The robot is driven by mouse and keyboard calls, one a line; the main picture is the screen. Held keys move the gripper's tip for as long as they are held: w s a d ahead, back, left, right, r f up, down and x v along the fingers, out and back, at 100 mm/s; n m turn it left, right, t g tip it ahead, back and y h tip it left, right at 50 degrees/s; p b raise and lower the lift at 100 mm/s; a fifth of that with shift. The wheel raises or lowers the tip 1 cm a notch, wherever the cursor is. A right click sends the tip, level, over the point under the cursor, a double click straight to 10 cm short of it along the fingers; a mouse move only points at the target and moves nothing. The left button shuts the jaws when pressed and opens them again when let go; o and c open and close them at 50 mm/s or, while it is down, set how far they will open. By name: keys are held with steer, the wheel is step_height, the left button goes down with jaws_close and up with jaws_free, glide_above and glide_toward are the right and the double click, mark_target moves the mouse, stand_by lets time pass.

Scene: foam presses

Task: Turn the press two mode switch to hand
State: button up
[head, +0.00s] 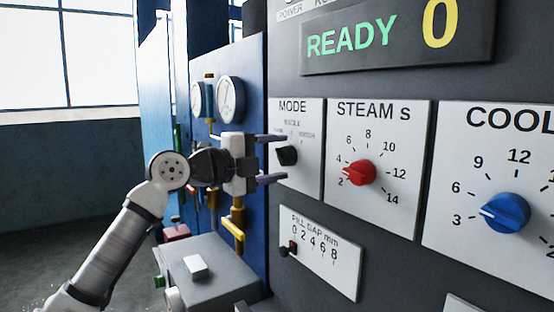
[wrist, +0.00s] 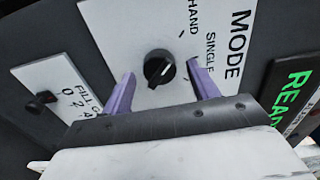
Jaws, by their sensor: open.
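The mode switch is a small black knob (head: 288,156) on a white MODE plate (head: 312,170) on the dark press panel. In the wrist view, the knob (wrist: 157,67) lies between the two purple fingers, with panel showing on both sides of it. The words HAND (wrist: 193,17) and SINGLE (wrist: 210,52) are readable beside it. A light mark shows on the knob's face, but its exact setting is hard to tell. My gripper (head: 279,158) is open, facing the plate, one finger above the knob and one below. I cannot tell whether either finger touches it.
Right of the MODE plate are a red steam knob (head: 361,172) and a blue cooling knob (head: 506,212). A fill gap slider (head: 290,248) sits below. Gauges (head: 229,98) and pipes stand behind my gripper, and a grey box (head: 205,272) lies below it.

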steer(key=b+v, duration=0.3)
steer(key=v, duration=1)
steer(key=shift+b, duration=0.35)
steer(key=shift+s, duration=0.1)
